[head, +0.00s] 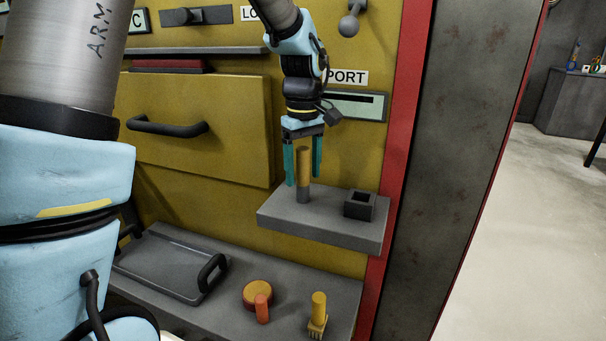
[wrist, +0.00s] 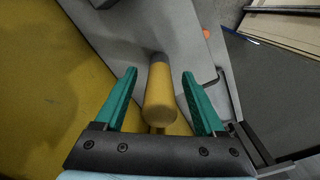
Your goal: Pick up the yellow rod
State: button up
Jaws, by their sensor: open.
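The yellow rod (head: 303,164) stands upright on the small grey shelf (head: 290,222) on the oven front, its lower end grey. My gripper (head: 303,178) is above the shelf, pointing down, with its teal fingers open on either side of the rod. In the wrist view the rod (wrist: 161,95) lies between the two open fingers of my gripper (wrist: 160,78), with a gap to each finger. The fingers do not touch it.
A dark square socket block (head: 359,204) stands on the shelf, right of the rod. On the lower ledge are a grey tray (head: 165,264), a round yellow and red piece with an orange handle (head: 258,294), and a yellow-handled brush (head: 318,308). A drawer (head: 200,125) with a black handle is at left.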

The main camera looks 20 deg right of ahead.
grip_shut()
dwell(0.5)
